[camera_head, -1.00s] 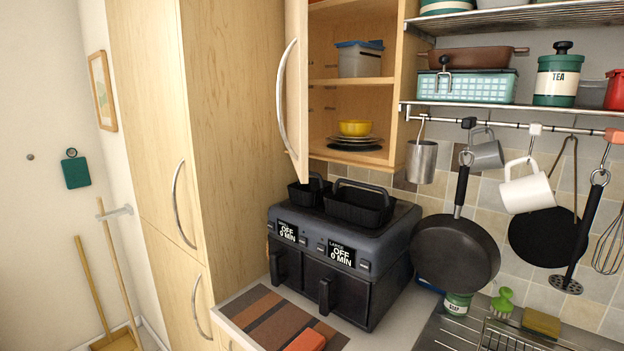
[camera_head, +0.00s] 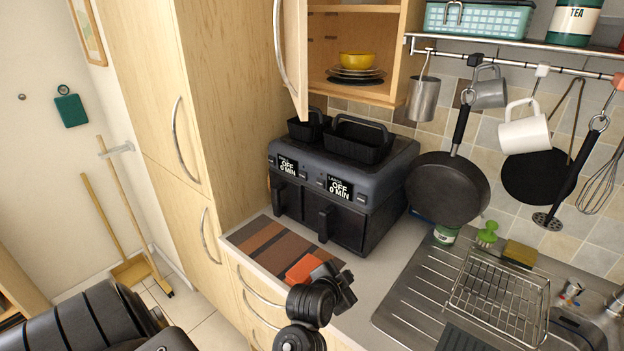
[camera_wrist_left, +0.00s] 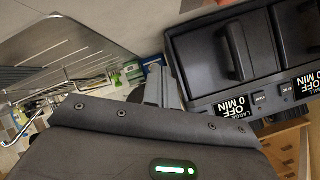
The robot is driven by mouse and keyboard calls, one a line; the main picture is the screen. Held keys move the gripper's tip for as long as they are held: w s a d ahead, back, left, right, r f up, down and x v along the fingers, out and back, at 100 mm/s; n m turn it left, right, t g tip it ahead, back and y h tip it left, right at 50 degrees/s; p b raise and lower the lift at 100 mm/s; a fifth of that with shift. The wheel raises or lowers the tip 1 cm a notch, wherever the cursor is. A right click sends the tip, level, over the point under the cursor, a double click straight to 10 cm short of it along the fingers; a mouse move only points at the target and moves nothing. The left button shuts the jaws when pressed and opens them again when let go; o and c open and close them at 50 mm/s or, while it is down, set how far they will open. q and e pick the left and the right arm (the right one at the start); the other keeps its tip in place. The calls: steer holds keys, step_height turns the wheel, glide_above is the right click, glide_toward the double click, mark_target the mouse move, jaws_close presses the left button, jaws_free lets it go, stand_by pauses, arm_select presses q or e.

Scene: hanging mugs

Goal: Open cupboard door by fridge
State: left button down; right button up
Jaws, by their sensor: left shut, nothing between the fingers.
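The wooden wall cupboard by the tall cabinet has its door (camera_head: 291,55) standing open, with a long curved metal handle (camera_head: 281,52). Inside the cupboard, a yellow bowl (camera_head: 358,60) on stacked plates shows on the lower shelf. My left gripper (camera_head: 332,277) is low over the front of the counter, beside the orange block, well below and apart from the door. It is shut and empty. In the left wrist view its fingers (camera_wrist_left: 158,85) show in the middle, near the black air fryer (camera_wrist_left: 232,60). My right gripper is out of view.
The black air fryer (camera_head: 340,185) stands on the counter below the cupboard. A striped mat (camera_head: 266,238) and an orange block (camera_head: 302,270) lie before it. Mugs and pans, including a black pan (camera_head: 447,190), hang from a rail at right, above the sink and dish rack (camera_head: 500,290).

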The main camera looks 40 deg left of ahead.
arm_select(q)
steer(key=w+a+r+t+y, duration=0.25)
steer(key=w+r, duration=0.35)
steer(key=r, duration=0.3)
steer(key=w+a+r+t+y, duration=0.1)
steer(key=w+a+r+y, duration=0.3)
steer(key=w+r, duration=0.3)
steer(key=s+a+r+g+y, duration=0.15)
steer(key=r+g+y, duration=0.25)
steer(key=r, duration=0.6)
steer(key=s+a+r+g+y, duration=0.15)
steer(key=r+g+y, duration=0.25)
steer(key=r, duration=0.6)
steer(key=w+a+p, duration=0.2)
steer(key=a+p, duration=0.5)
steer(key=a, duration=0.5)
steer(key=shift+f, duration=0.15)
steer(key=shift+w+t, duration=0.1)
steer(key=shift+t, duration=0.15)
steer(key=shift+w, duration=0.1)
